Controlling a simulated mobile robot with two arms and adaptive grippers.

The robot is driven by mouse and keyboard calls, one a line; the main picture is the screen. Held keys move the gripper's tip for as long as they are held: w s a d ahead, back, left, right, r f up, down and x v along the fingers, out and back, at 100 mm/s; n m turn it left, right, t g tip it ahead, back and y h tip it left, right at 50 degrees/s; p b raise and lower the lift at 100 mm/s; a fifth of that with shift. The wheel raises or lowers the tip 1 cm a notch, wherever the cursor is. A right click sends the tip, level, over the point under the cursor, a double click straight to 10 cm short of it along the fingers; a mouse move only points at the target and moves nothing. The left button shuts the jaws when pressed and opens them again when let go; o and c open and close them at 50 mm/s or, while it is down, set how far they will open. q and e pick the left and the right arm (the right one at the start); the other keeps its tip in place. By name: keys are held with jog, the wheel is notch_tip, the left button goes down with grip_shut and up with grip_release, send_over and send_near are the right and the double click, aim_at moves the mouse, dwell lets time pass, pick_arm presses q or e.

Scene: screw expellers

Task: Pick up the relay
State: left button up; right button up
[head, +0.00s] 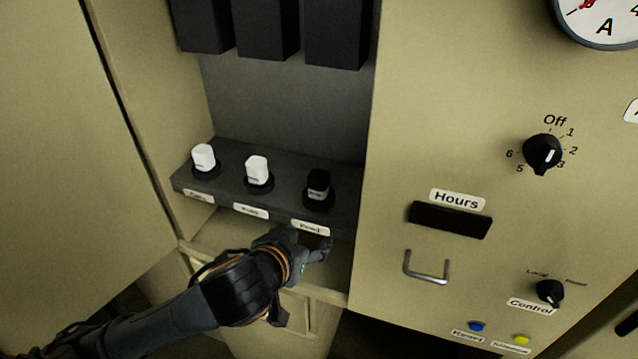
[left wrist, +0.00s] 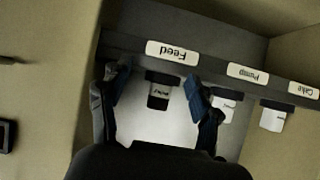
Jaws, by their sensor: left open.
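Three small relays sit upright in round sockets on a dark shelf (head: 285,197) in the head view. The left relay (head: 204,157) and middle relay (head: 257,170) are white; the right relay (head: 318,184) is black, above a label reading "Feed". My left gripper (head: 312,243) is open and empty, just in front of and below the shelf edge under the black relay. In the left wrist view, which is upside down, the black relay (left wrist: 158,96) shows between the two spread fingers, farther off and not touched. My right gripper is not seen.
Black boxes (head: 268,28) hang above the relays, with a clear gap between. A cabinet panel with an hours display (head: 450,219), a metal handle (head: 427,268) and knobs stands at the right. The cabinet's side wall (head: 140,80) bounds the recess at left.

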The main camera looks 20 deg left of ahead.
pick_arm(q)
jog(key=t, duration=0.2)
send_near(316, 189)
jog(key=x, duration=0.2)
jog(key=shift+n, duration=0.4)
jog(key=p+x, duration=0.1)
jog(key=x, duration=0.7)
jog(key=shift+w+f, duration=0.2)
jog(key=shift+w, duration=0.1)
jog(key=p+x, duration=0.1)
jog(key=x, duration=0.1)
jog(key=p+x, duration=0.1)
jog(key=x, duration=0.1)
jog(key=shift+w+a+r+p, duration=0.1)
jog(key=shift+w+a+p, duration=0.05)
jog(key=shift+w+p, duration=0.2)
jog(key=shift+w+f, duration=0.25)
jog(key=shift+w, duration=0.05)
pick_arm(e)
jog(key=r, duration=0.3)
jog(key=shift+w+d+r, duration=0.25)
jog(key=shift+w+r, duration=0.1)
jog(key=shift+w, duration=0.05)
pick_arm(q)
jog(key=shift+c, duration=0.2)
jog(key=c, duration=0.4)
grip_shut()
